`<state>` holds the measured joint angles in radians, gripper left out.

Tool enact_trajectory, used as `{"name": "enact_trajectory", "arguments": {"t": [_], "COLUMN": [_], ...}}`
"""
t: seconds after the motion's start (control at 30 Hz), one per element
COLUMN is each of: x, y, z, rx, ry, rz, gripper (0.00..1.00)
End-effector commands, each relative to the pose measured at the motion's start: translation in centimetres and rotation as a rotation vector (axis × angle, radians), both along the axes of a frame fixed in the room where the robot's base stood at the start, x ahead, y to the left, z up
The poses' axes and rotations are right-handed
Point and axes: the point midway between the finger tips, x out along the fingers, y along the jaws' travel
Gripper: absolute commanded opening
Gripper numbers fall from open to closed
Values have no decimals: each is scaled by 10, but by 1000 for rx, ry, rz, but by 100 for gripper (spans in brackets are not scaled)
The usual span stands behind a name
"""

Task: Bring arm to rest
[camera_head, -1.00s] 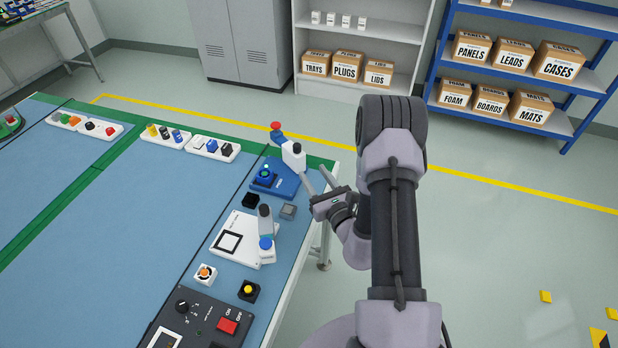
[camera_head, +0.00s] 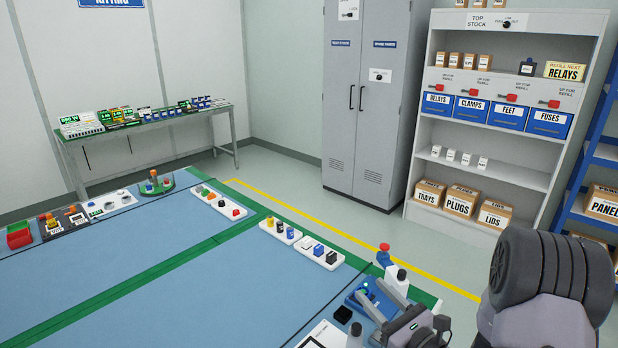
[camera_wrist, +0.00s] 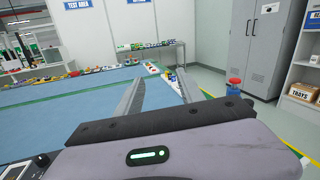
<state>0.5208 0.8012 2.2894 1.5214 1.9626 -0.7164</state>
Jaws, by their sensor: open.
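My gripper (camera_wrist: 158,92) shows in the wrist view with its two long fingers spread apart and nothing between them. In the head view my gripper and wrist (camera_head: 408,326) are at the bottom right, over or beside the near right corner of the blue-topped bench (camera_head: 200,285). My arm's dark rounded joint (camera_head: 545,270) fills the lower right corner.
White trays of small parts (camera_head: 320,254) line the bench's far edge. A grey cabinet (camera_head: 367,100) and a shelf with blue bins (camera_head: 490,110) stand behind. A side table (camera_head: 145,124) stands at the back left. Open floor lies beyond the yellow line (camera_head: 340,235).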

Motion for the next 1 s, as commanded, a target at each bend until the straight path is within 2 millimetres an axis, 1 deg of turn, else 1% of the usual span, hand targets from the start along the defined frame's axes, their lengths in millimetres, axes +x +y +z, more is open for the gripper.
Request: {"name": "enact_trajectory", "arguments": {"t": [0.03,0.07,0.1,0.17,0.2,0.23,0.27,0.3,0.33,0.37,0.4,0.43,0.5,0.6,0.67,0.73,1.0], "x": [-10,-22,-43,-84,-119,-148,-175,-208,-228,-244,-259,-266,-273,-274,-273,-272,-272], "y": [40,66,99,145,170,184,192,194,189,182,168,156,131,105,97,93,93], "z": [32,48,66,87,95,98,98,94,91,88,86,86,92,107,113,116,116], "rx": [-62,-108,-182,-329,-459,-577,-705,-889,-1031,-1174,-1361,-1493,-1761,-2013,-2093,-2132,-2134], "ry": [-32,-43,-58,-80,-95,-106,-118,-134,-146,-161,-184,-200,-242,-287,-302,-308,-307], "rz": [147,249,387,597,738,844,937,1037,1095,1136,1165,1172,1147,1077,1046,1028,1029], "gripper": [45,45,45,45,45,45,45,45,45,45,45,45,45,45,45,45,45]}}
